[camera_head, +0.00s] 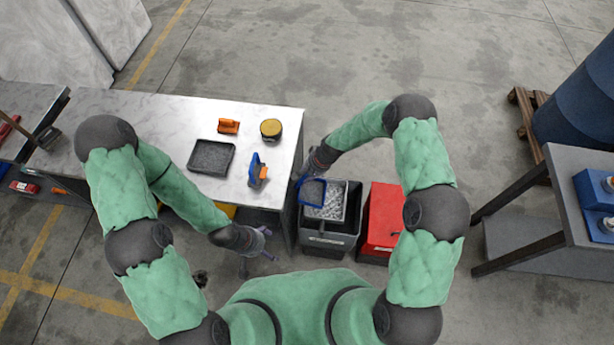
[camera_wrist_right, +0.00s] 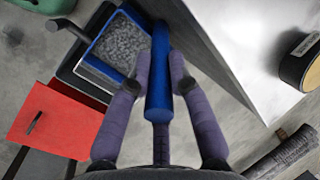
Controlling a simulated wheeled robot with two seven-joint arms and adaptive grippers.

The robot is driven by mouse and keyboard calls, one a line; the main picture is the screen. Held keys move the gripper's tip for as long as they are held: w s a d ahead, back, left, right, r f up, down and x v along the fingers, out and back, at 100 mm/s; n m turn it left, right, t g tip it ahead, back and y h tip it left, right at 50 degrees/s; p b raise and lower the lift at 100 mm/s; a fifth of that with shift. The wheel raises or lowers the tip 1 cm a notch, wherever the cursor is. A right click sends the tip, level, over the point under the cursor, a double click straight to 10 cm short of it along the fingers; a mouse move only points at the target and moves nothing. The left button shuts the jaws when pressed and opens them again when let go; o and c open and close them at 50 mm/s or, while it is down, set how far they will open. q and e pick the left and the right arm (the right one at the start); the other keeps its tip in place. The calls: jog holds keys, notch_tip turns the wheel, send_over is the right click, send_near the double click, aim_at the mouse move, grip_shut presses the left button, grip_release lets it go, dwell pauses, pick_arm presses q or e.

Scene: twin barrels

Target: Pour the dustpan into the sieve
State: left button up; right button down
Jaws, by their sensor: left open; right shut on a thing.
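In the head view my right gripper (camera_head: 314,166) is shut on the handle of a blue dustpan (camera_head: 313,192). The dustpan is over the left part of a pale-framed sieve (camera_head: 337,190), which sits on a dark bin (camera_head: 327,243). Grey granules show beside the dustpan, within the sieve. In the right wrist view the blue handle (camera_wrist_right: 159,85) lies between the fingers, with blue edging and grey granules beyond it. I cannot tell there which granules lie in the dustpan. My left gripper (camera_head: 258,255) is open and empty, low beside the table's front edge.
A pale table (camera_head: 140,110) holds a dark tray (camera_head: 211,157), a yellow-topped can (camera_head: 271,129), an orange item (camera_head: 228,126) and a blue-orange tool (camera_head: 257,170). A red box (camera_head: 382,218) stands right of the bin. A grey table (camera_head: 585,240) is farther right.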

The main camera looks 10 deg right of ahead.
jog(key=shift+s+d+y+b, duration=0.15)
jog(key=shift+y+b, duration=0.25)
jog(key=shift+b, duration=1.4)
jog(key=shift+s+d+t+y+b, duration=0.1)
jog(key=shift+d+t+y+b, duration=0.35)
jog(key=shift+b, duration=2.7)
jog(key=shift+s+d+f+y+b, duration=0.1)
jog(key=shift+d+y+b, duration=0.3)
jog(key=shift+b, duration=0.9)
jog(key=shift+s+d+f+y+b, duration=0.15)
jog(key=shift+d+b, duration=0.3)
jog(key=shift+b, duration=0.8)
jog(key=shift+s+d+t+y+b, duration=0.25)
jog(key=shift+d+y+b, duration=0.5)
jog(key=shift+b, duration=1.95)
